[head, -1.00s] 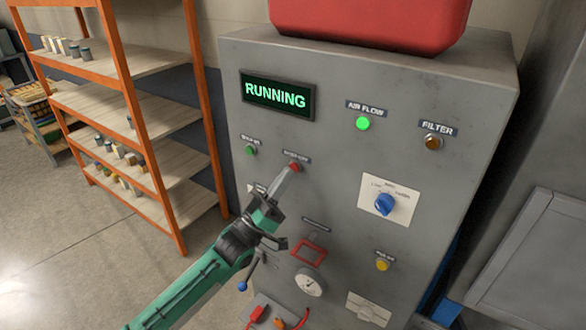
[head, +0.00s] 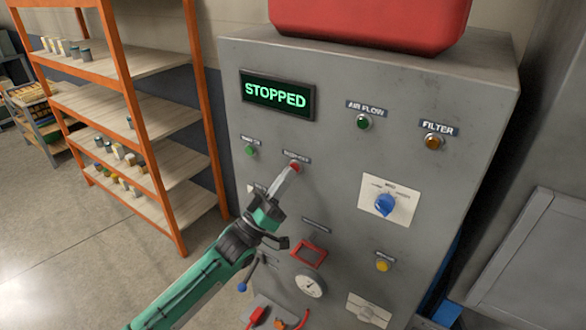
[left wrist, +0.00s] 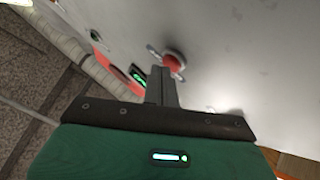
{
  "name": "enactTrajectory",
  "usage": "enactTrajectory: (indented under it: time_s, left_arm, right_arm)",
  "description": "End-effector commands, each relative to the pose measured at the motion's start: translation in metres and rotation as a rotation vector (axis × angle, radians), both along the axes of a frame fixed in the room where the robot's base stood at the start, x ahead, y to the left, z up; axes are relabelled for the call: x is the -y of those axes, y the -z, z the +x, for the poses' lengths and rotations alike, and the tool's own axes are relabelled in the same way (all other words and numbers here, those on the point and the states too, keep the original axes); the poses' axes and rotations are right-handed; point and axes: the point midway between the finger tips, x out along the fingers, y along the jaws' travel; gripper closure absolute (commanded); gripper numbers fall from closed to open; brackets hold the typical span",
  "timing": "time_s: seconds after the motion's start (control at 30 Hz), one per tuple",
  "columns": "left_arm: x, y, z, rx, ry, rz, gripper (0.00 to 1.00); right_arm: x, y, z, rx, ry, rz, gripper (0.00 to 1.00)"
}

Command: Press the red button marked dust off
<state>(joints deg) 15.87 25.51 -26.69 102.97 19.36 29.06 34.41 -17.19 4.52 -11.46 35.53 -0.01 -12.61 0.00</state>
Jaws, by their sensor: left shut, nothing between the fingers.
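The red button (head: 296,167) sits on the front of the grey control cabinet (head: 330,140), under a small label too blurred to read. My left gripper (head: 292,173) is shut and empty, with its fingertips at the button; they look to be touching it or very close. In the left wrist view the red button (left wrist: 174,62) shows just beyond the closed fingers (left wrist: 163,80), which hide part of it. The display (head: 277,95) reads STOPPED in green. The air flow lamp (head: 363,122) is dark green, unlit. My right gripper is not in view.
A green button (head: 250,150) is left of the red one. A blue knob (head: 385,204), a yellow button (head: 382,266), a red-framed square (head: 309,253) and a gauge (head: 310,286) are lower on the panel. An orange shelf rack (head: 150,130) stands at left.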

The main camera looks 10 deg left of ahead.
Motion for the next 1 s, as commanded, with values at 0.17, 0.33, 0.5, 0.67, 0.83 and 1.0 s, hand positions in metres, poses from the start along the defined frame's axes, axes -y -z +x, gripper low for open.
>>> enactTrajectory:
  time_s: [0.17, 0.33, 0.5, 0.67, 0.83, 1.0]
  left_arm:
    - [-0.003, 0.000, -0.009, 0.000, 0.000, 0.000, 1.00]
    - [-0.004, 0.000, -0.013, 0.000, 0.000, 0.000, 1.00]
    - [-0.004, 0.000, -0.012, 0.000, 0.000, 0.000, 1.00]
    - [-0.007, 0.000, -0.018, -0.001, 0.000, 0.001, 1.00]
    - [-0.012, 0.000, -0.034, -0.001, 0.000, 0.000, 1.00]
    - [-0.018, 0.000, -0.050, -0.002, 0.000, 0.001, 1.00]
  right_arm:
    - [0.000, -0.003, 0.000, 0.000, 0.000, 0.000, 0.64]
    - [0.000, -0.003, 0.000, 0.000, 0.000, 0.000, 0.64]
    - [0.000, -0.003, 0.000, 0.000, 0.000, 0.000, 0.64]
    - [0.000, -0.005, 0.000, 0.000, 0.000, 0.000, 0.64]
    - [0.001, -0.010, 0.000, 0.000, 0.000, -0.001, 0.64]
    - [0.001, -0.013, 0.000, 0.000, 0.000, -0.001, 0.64]
